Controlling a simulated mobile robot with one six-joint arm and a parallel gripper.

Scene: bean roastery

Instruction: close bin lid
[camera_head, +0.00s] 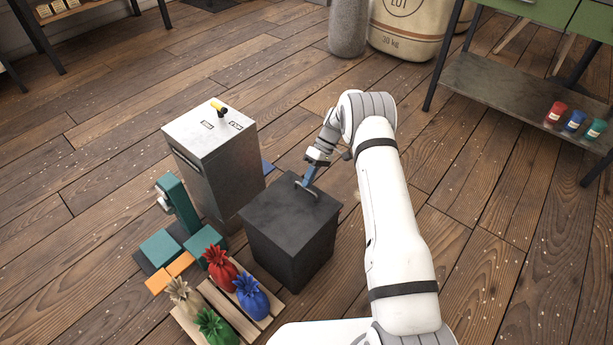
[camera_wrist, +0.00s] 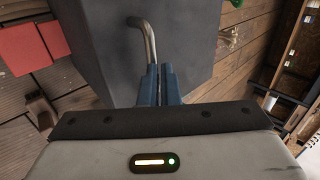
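The dark grey bin (camera_head: 288,245) stands on the wooden floor in the middle of the head view. Its lid (camera_head: 270,212) lies flat across the top, with no gap that I can see; the lid also fills the upper middle of the wrist view (camera_wrist: 190,40). A bent metal handle (camera_head: 305,193) rises from the lid and shows in the wrist view (camera_wrist: 148,38). My gripper (camera_head: 306,182) is at the handle. In the wrist view its blue fingers (camera_wrist: 159,72) are close together with the handle's end between them; the grip itself is partly hidden.
A grey metal cabinet (camera_head: 221,175) with a yellow-topped knob stands left of the bin. A teal device (camera_head: 178,205) and a pallet (camera_head: 262,322) with several coloured sacks stand at the front left. A green bench (camera_head: 505,95) is at the right. Floor behind the bin is clear.

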